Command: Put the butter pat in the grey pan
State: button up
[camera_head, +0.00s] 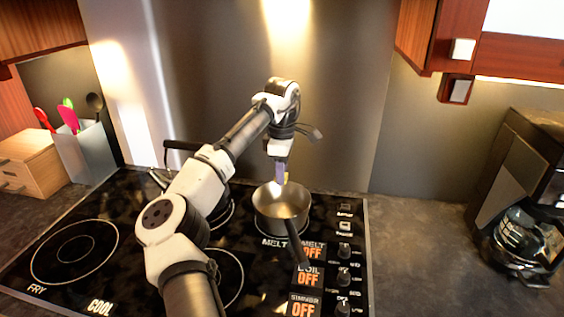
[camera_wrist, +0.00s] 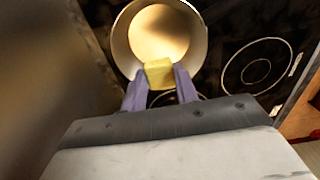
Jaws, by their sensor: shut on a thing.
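The grey pan (camera_head: 267,207) stands on the back right part of the stovetop, its dark handle pointing toward the front. My gripper (camera_head: 281,180) is above the pan, pointing down. In the wrist view my gripper (camera_wrist: 160,78) is shut on the yellow butter pat (camera_wrist: 158,72), which sits between the two purple fingertips. The pan (camera_wrist: 198,48) lies beyond the butter in that view, with its open inside facing me. The butter overlaps the pan's near rim in the picture. In the head view the butter is small and hard to make out at the fingertips.
The black stovetop (camera_head: 125,205) has several burner rings and a row of knobs (camera_head: 343,277) at its right. Another dark-handled pan (camera_head: 182,146) is partly hidden behind my arm. A coffee machine (camera_head: 520,190) stands at the right, a utensil holder (camera_head: 84,152) at the left.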

jog(key=shift+f+b, duration=1.8)
jog(key=shift+f, duration=2.25)
jog(key=o, duration=1)
notch_tip(320, 180, up, 5)
jog(key=p, duration=0.4)
jog(key=shift+f, duration=0.1)
jog(key=shift+r, duration=1.1)
